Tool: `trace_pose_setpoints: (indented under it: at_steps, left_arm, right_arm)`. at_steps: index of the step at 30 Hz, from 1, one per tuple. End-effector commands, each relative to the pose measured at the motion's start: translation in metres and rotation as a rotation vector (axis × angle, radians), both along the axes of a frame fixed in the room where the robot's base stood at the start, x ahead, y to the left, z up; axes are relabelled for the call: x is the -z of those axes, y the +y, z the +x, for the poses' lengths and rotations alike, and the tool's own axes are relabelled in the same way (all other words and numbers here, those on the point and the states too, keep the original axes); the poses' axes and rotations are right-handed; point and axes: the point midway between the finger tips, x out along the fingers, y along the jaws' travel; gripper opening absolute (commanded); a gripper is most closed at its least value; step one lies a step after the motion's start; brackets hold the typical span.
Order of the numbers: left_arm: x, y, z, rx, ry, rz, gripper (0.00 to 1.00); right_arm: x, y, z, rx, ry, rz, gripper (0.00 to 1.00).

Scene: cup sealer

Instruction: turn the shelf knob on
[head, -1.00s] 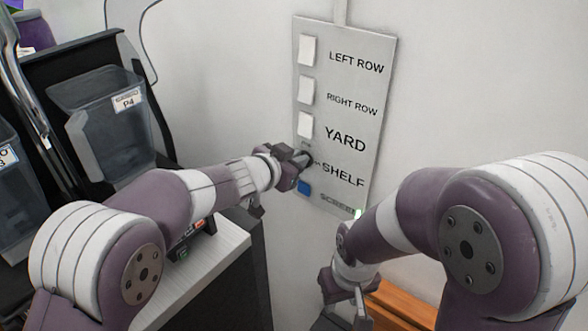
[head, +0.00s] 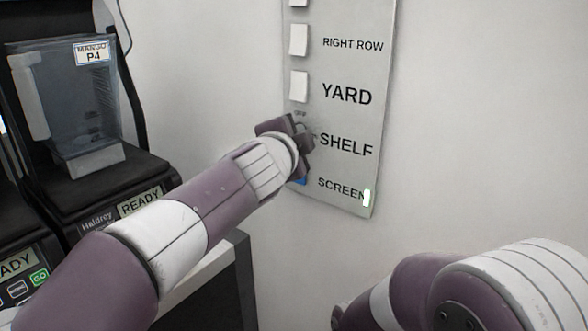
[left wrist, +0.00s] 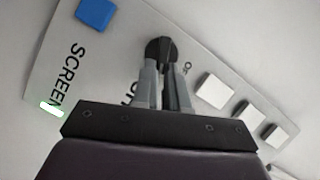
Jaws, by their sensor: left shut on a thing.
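The wall panel (head: 345,175) carries the labels RIGHT ROW, YARD, SHELF and SCREEN. My right gripper is out of the head view; only part of my right arm shows at lower right.
White switches (head: 298,40) sit above the knob on the panel, and a blue button (head: 300,181) sits below it. A small white-green light (head: 366,198) is beside SCREEN. A dispenser machine with a clear bin (head: 75,100) stands at left. The wall right of the panel is clear.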

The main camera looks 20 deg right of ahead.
Motion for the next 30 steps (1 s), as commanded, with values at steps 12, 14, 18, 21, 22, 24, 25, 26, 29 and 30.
trace_pose_setpoints:
  at_steps: [12, 14, 18, 21, 22, 24, 25, 26, 29, 30]
  left_arm:
    - [0.011, -0.001, -0.002, 0.001, -0.246, 0.185, 0.00]
    - [0.011, -0.002, -0.002, 0.001, -0.269, 0.204, 0.00]
    - [0.011, -0.002, -0.002, 0.001, -0.310, 0.236, 0.00]
    - [0.010, -0.002, -0.002, 0.001, -0.330, 0.252, 0.00]
    - [0.010, -0.002, -0.002, 0.001, -0.333, 0.255, 0.00]
    - [0.010, -0.002, -0.002, 0.001, -0.340, 0.261, 0.00]
    - [0.010, -0.002, -0.002, 0.002, -0.342, 0.262, 0.00]
    - [0.010, -0.002, -0.002, 0.002, -0.344, 0.263, 0.00]
    - [0.009, -0.002, -0.002, 0.002, -0.347, 0.266, 0.00]
    - [0.009, -0.002, -0.002, 0.002, -0.348, 0.267, 0.00]
  right_arm:
    - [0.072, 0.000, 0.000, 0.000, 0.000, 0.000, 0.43]
    - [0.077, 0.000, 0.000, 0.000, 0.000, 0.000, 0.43]
    - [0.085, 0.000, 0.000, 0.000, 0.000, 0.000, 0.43]
    - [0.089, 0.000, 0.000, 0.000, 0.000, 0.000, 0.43]
    - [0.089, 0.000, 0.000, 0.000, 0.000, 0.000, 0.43]
    - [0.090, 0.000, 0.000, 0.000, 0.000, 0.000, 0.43]
    - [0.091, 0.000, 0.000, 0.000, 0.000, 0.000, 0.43]
    - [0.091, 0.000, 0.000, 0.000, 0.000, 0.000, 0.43]
    - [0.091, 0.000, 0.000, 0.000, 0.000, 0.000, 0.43]
    - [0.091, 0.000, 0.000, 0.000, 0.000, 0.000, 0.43]
